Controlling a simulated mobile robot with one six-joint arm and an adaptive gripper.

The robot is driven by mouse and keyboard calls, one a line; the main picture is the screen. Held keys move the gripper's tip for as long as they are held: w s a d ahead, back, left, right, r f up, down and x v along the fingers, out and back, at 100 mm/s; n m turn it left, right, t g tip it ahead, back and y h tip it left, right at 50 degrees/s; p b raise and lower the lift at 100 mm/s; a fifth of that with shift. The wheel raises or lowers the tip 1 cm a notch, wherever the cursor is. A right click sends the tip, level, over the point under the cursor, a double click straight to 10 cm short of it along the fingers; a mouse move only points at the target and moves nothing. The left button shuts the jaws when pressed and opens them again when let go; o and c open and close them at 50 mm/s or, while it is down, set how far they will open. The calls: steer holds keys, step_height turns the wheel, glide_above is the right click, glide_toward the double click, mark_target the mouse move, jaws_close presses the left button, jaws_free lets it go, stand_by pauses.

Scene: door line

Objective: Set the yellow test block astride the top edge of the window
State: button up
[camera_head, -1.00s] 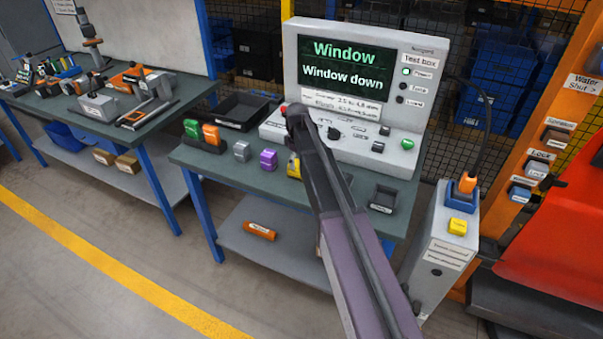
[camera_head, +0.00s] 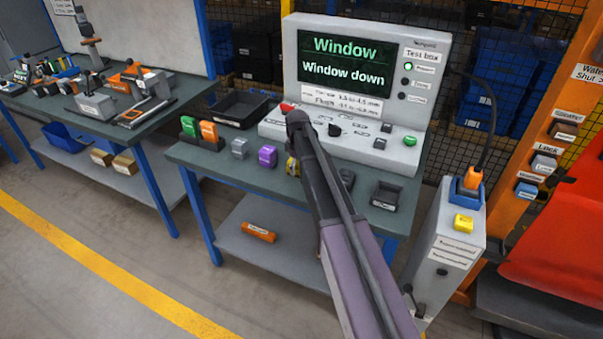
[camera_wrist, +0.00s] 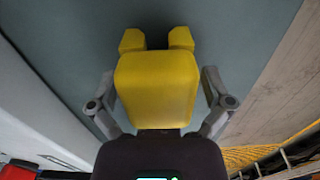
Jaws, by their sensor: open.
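The yellow test block (camera_wrist: 156,88) fills the middle of the wrist view, with two feet pointing to the top of the picture. My gripper (camera_wrist: 160,80) is open, with one finger on each side of the block; whether either touches it I cannot tell. In the head view only a sliver of the block (camera_head: 291,167) shows on the workbench beside my arm, which hides the rest and my gripper. The test box screen (camera_head: 343,65) reads "Window down". A red panel (camera_head: 562,225) stands at the right edge; no window edge is clearly visible.
Purple (camera_head: 267,156) and grey (camera_head: 240,148) blocks stand left of the yellow one on the workbench (camera_head: 225,172). A small dark tray (camera_head: 386,195) is to its right. The test box console (camera_head: 340,140) rises behind. A grey cabinet (camera_head: 445,250) stands right of the bench.

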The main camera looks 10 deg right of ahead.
steer(key=shift+f, duration=0.25)
stand_by(0.4)
steer(key=c, duration=1.2)
